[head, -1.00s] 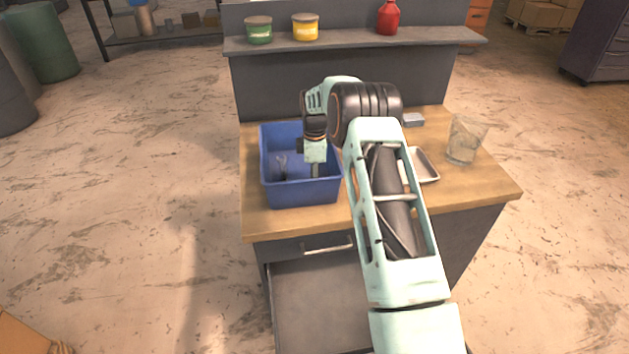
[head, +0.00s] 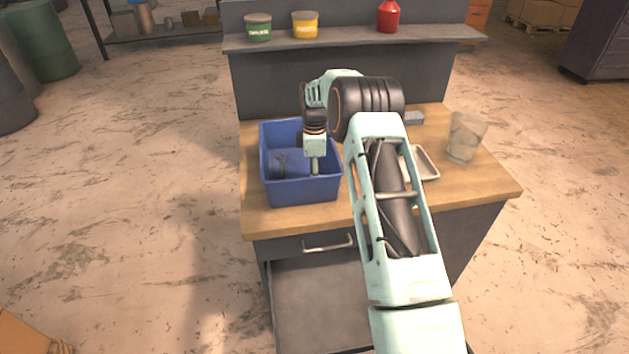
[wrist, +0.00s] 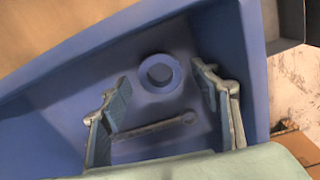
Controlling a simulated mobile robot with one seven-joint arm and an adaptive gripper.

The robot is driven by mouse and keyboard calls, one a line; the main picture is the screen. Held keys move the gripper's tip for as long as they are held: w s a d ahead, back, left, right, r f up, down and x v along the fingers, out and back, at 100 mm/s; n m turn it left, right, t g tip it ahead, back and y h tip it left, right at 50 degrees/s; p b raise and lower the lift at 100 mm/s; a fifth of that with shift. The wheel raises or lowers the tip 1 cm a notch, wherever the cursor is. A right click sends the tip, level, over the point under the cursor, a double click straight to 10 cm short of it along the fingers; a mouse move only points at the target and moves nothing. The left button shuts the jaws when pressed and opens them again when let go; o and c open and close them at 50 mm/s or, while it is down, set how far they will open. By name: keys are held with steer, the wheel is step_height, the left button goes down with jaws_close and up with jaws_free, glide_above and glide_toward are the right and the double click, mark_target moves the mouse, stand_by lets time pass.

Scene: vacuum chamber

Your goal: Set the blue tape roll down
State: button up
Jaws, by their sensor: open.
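In the wrist view, the blue tape roll (wrist: 176,73) lies inside the blue bin, near its far wall. My gripper (wrist: 161,85) is open, with one finger on each side of the picture and the roll apart from both, between and a little beyond the tips. The blue bin (head: 301,191) stands on the left of the workbench. In the head view my gripper (head: 315,168) reaches down into the bin; the roll cannot be made out there.
A grey wrench (wrist: 155,127) lies on the bin floor between my fingers. On the wooden bench top (head: 460,185), a metal tray (head: 427,163) and a clear glass (head: 465,138) stand to the right. A drawer (head: 318,300) below is open. Tins and a red bottle (head: 388,17) stand on the shelf.

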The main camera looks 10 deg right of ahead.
step_height(320, 180, up, 11)
steer(key=b, duration=0.1)
steer(key=shift+b, duration=0.3)
